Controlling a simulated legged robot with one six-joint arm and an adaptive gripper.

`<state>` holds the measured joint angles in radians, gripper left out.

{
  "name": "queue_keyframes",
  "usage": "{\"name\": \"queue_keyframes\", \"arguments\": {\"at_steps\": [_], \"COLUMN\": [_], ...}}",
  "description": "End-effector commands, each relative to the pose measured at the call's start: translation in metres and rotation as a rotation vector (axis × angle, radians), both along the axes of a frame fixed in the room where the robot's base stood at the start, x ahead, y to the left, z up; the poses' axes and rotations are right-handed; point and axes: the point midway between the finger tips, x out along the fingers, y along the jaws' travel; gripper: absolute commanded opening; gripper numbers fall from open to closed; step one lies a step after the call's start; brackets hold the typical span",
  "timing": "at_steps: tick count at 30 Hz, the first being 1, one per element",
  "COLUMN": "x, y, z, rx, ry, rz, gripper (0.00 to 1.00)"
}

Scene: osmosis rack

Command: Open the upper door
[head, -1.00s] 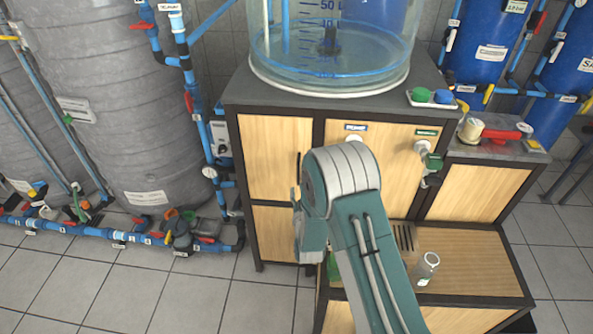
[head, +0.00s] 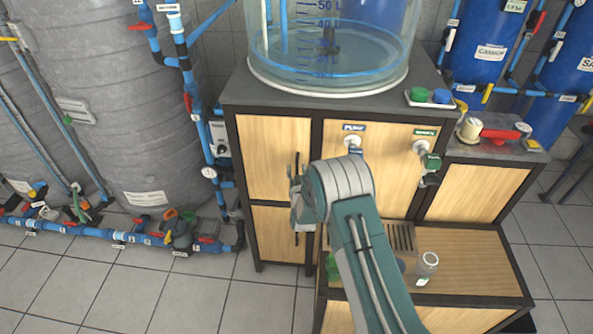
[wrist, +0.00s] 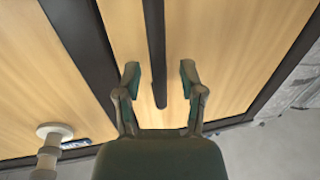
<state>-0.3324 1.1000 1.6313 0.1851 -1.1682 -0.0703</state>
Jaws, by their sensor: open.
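The upper door (head: 268,150) is a light wood panel in a black frame on the left of the cabinet, and it looks closed. Its dark vertical handle (head: 297,160) is near the door's right edge. In the wrist view the handle (wrist: 155,45) is a black bar running down between my two fingers. My gripper (wrist: 159,74) is open, with one finger on each side of the bar and visible gaps. In the head view my gripper (head: 294,183) is at the handle's lower part, partly hidden by my arm.
The lower door (head: 275,235) has its own dark handle (head: 296,239) below. A pump valve (head: 352,143) sticks out to the right. A clear tank (head: 330,60) stands on top. Blue pipes (head: 200,130) run left of the cabinet.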

Motion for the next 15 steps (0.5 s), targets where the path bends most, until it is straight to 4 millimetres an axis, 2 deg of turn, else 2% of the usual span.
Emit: {"name": "queue_keyframes", "arguments": {"at_steps": [6, 7, 10, 15], "x": [0.0005, 0.0005, 0.0004, 0.0006], "y": [0.0008, 0.0009, 0.0011, 0.0012], "z": [-0.0003, -0.0003, -0.0004, -0.0003], "rx": [-0.001, -0.001, -0.001, -0.001], "ry": [0.001, 0.001, 0.001, 0.001], "rz": [0.000, 0.000, 0.000, 0.001], "gripper": [0.51, 0.47, 0.02, 0.00]}}
